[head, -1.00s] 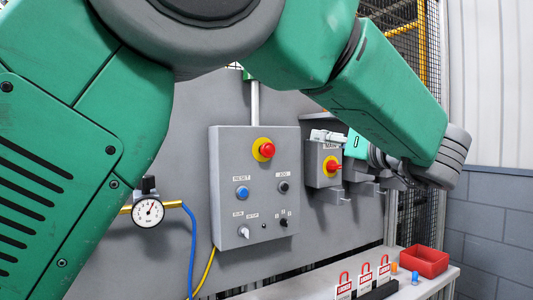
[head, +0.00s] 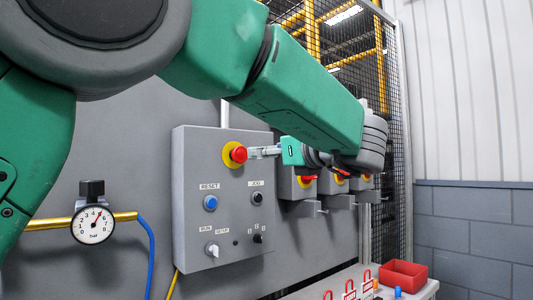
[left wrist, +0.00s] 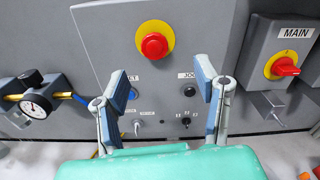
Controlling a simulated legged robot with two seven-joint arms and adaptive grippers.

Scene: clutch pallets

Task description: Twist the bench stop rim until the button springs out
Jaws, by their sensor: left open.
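The bench stop is a red mushroom button (head: 239,154) on a yellow disc (head: 229,155) at the top of the grey control box (head: 190,190). My left gripper (head: 254,152) is just right of the button in the head view, its fingers pointing toward it. In the left wrist view the left gripper (left wrist: 161,72) is open and empty, with its two fingers wide apart. The red button (left wrist: 154,45) shows between and beyond the fingertips, apart from both. Whether the button is in or out cannot be told. My right gripper is not in view.
The box also carries a blue RESET button (head: 210,203), a black JOG button (head: 257,198) and selector switches. Red-and-yellow MAIN switches (left wrist: 285,67) stand to the right. A pressure gauge (head: 93,224) is at left. A red bin (head: 403,275) and padlocks (head: 349,291) sit below right.

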